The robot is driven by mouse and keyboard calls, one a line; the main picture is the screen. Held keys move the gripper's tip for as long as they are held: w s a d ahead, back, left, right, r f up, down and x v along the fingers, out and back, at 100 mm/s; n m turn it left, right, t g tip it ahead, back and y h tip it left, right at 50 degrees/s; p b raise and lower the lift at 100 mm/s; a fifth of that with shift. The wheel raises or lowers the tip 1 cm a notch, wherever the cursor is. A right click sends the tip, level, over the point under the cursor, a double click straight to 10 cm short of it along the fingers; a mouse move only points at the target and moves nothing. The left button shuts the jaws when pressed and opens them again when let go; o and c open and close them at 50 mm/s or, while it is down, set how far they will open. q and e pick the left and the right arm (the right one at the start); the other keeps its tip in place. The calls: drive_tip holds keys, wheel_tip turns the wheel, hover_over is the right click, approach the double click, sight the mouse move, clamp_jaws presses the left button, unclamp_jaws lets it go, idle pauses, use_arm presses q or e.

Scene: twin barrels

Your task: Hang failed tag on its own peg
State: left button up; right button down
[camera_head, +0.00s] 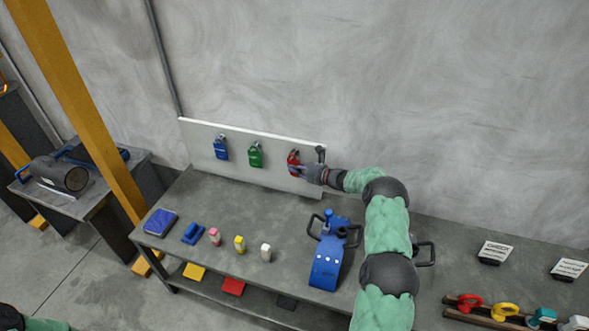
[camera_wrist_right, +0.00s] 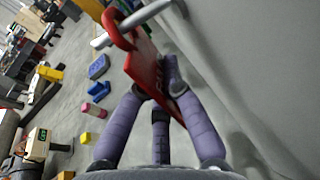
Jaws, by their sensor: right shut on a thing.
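The red tag (camera_head: 293,163) is at the right part of the white peg board (camera_head: 232,134). My right gripper (camera_head: 303,170) is shut on it, with its purple fingers on both sides of the tag's body (camera_wrist_right: 146,70) in the right wrist view. The tag's red loop crosses a metal peg (camera_wrist_right: 150,14) there; I cannot tell for sure whether the peg passes through it. A blue tag (camera_head: 221,149) and a green tag (camera_head: 255,156) hang on pegs to the left. A dark peg (camera_head: 320,153) shows at the board's right end. My left gripper is not in view.
The grey bench (camera_head: 200,205) below holds a blue book (camera_head: 160,221), small coloured blocks and a blue device (camera_head: 328,262) with dark handles. Two label stands (camera_head: 495,252) and a tool rack are at the right. A wall is behind the board.

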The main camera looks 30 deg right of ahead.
drive_tip(key=c, duration=1.3)
unclamp_jaws()
drive_tip(key=shift+s, duration=0.1)
drive_tip(key=v, duration=1.2)
